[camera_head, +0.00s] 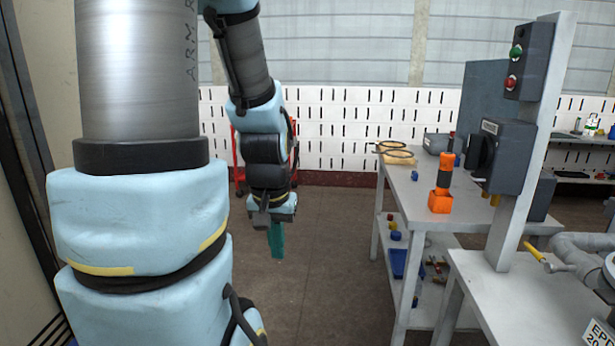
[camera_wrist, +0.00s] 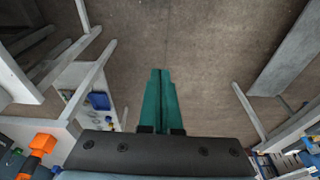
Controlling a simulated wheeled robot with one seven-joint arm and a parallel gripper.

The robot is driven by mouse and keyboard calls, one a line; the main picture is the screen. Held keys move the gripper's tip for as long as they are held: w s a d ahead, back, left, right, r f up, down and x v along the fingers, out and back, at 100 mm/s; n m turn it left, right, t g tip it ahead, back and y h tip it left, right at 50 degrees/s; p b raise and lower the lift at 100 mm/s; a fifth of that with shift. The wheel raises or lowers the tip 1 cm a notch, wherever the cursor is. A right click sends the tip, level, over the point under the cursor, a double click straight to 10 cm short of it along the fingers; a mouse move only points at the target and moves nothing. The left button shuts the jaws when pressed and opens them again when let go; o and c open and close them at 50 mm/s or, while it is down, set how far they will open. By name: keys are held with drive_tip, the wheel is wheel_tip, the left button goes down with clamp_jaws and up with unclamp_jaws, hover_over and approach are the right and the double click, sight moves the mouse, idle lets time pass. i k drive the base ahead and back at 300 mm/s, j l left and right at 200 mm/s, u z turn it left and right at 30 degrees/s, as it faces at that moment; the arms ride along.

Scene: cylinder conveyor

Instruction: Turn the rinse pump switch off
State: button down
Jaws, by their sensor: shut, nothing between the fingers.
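A grey switch box (camera_head: 502,157) with a black rotary knob on its left face is mounted on a light grey post at the right in the head view. Its label is too small to read. Above it on the same post is a dark box (camera_head: 528,61) with a green and a red button. I cannot tell from the labels which one is the rinse pump switch. My gripper (camera_head: 277,241) hangs pointing down over open floor, well left of the post and apart from it. Its teal fingers are closed together and empty, also seen in the wrist view (camera_wrist: 160,100).
A grey workbench (camera_head: 405,190) stands between my gripper and the post, bearing an orange holder (camera_head: 440,200) with an orange-and-black tool. A yellow-handled valve (camera_head: 534,252) sits by pipes at the lower right. The floor (camera_head: 320,250) under my gripper is clear.

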sight(477, 152)
drive_tip(key=z, duration=1.1)
drive_tip(key=i+l+u, duration=0.1)
drive_tip(key=u, duration=0.25)
drive_tip(key=i+l+u, duration=0.2)
drive_tip(key=u, duration=0.15)
drive_tip(key=i+l, duration=0.05)
drive_tip(key=i, duration=0.05)
